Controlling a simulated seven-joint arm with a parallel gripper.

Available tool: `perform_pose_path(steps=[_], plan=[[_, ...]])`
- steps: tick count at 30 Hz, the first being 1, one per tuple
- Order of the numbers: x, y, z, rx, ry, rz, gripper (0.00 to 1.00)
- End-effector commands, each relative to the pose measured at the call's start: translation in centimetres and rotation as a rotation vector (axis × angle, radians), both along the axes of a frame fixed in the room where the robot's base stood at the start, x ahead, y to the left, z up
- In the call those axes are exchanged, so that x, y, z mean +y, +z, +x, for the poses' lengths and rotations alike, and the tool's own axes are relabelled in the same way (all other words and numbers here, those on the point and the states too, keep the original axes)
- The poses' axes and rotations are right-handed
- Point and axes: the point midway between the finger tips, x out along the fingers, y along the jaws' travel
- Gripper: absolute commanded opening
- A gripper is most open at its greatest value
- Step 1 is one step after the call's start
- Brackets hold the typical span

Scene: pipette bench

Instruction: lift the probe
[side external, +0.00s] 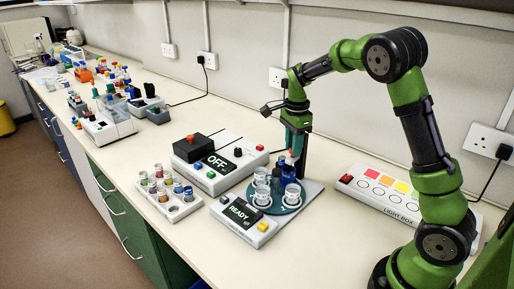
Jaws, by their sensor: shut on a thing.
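My gripper (297,124) is at the centre of the side external view, above the round teal plate of a device with a display reading READY (238,212). It is shut on the probe (295,143), a slim upright teal piece with a reddish edge, seen just below the green part of my arm's end. The probe is close to a dark upright post (302,168). The grip itself is small and partly hidden, and I cannot tell whether the probe touches the post. Several white and blue cups (291,194) stand on the plate below.
A box reading OFF (218,161) stands behind the READY device. A rack of small vials (168,197) is to the left. A light box (385,195) lies to the right, near my arm's base. Other equipment crowds the far bench. The front bench edge is clear.

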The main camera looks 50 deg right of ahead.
Motion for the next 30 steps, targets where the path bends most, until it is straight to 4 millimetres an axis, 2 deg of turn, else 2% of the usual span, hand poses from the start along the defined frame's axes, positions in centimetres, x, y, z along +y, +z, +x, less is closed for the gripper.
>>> perform_pose_path(steps=[3, 7, 10, 17, 18, 23, 30], plan=[[0.0, 2.4, 0.1, -0.006, 0.002, -0.001, 0.0], [0.0, 4.5, 0.1, -0.004, 0.002, -0.002, 0.0], [0.0, 5.2, 0.0, -0.003, 0.002, -0.001, 0.0], [0.1, 5.4, 0.0, -0.004, 0.0, 0.0, 0.0], [0.1, 5.4, 0.0, -0.006, 0.0, 0.001, 0.29], [0.1, 5.3, 0.0, -0.004, 0.0, 0.001, 0.54], [0.0, 5.2, 0.0, -0.002, 0.0, 0.0, 0.54]])
